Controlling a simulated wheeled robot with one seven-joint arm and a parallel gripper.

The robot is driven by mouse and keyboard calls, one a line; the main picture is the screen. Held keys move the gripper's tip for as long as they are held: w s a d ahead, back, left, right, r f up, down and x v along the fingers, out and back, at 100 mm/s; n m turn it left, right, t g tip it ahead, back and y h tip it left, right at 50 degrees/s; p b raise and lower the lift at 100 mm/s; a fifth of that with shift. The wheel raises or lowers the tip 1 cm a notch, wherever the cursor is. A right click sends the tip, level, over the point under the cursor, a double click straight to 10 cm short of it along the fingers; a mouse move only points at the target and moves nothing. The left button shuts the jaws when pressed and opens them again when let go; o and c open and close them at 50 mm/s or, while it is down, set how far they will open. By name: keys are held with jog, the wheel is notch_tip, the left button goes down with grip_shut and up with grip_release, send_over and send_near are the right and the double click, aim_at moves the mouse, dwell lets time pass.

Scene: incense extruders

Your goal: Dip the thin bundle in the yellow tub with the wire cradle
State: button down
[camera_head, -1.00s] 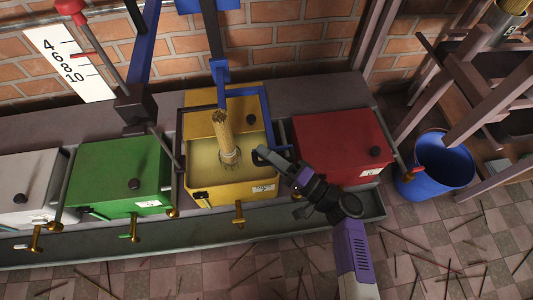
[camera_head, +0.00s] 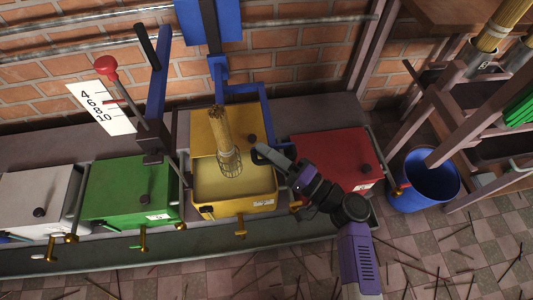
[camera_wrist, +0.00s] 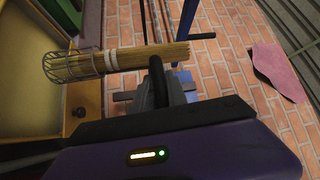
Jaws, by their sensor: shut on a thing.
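The yellow tub (camera_head: 268,188) is open and holds pale yellow liquid (camera_head: 205,182); it also shows at the left of the wrist view (camera_wrist: 78,100). The thin bundle (camera_head: 222,128) stands slightly tilted in the wire cradle (camera_head: 230,165). The cradle hangs over the tub, its wires visible clear of the liquid. In the wrist view the bundle (camera_wrist: 125,58) lies across the picture, its end in the cradle (camera_wrist: 70,66).
A green tub (camera_head: 125,185) stands left and a red tub (camera_head: 330,160) right, both lidded. A white tub (camera_head: 35,195) is farther left. A blue bucket (camera_head: 422,180) and a wooden rack (camera_head: 455,125) stand at the right. Loose sticks lie on the floor.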

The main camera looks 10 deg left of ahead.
jog(key=shift+s+a+r+p, duration=0.15)
jog(key=shift+r+p, duration=0.2)
jog(key=shift+r, duration=0.6)
jog(key=c, duration=1.4)
grip_release()
jog(key=shift+d, duration=0.2)
jog(key=p+v, duration=0.1)
jog(key=v, duration=0.6)
jog(key=shift+s+d, duration=0.2)
jog(key=shift+d, duration=0.05)
jog(key=shift+f, duration=0.1)
